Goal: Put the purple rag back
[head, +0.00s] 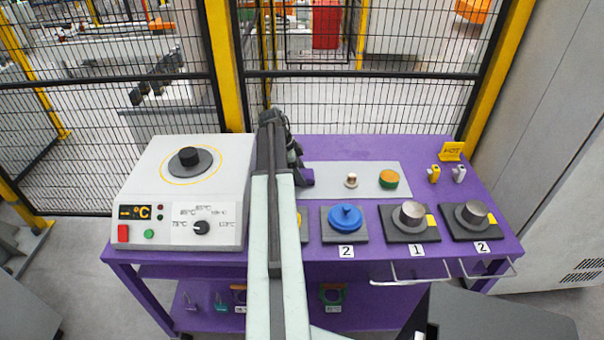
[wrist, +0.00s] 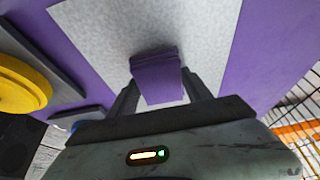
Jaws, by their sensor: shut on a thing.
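My gripper (wrist: 158,92) is shut on the purple rag (wrist: 158,75), a small folded purple piece between the two fingers in the wrist view. Behind it in that view is the pale grey mat (wrist: 100,25) on the purple table. In the head view the rag (head: 307,177) shows just right of my arm's end, at the left part of the mat (head: 340,170). My arm hides most of the gripper there. I cannot tell whether the rag touches the mat.
A white heater box (head: 185,220) stands left of my arm. A small pale item (head: 351,181) and a green-orange round piece (head: 389,179) are on the mat. A blue-knobbed disc (head: 345,218) and two metal cylinders (head: 411,214) (head: 475,212) sit along the front. A black mesh fence (head: 370,95) stands behind.

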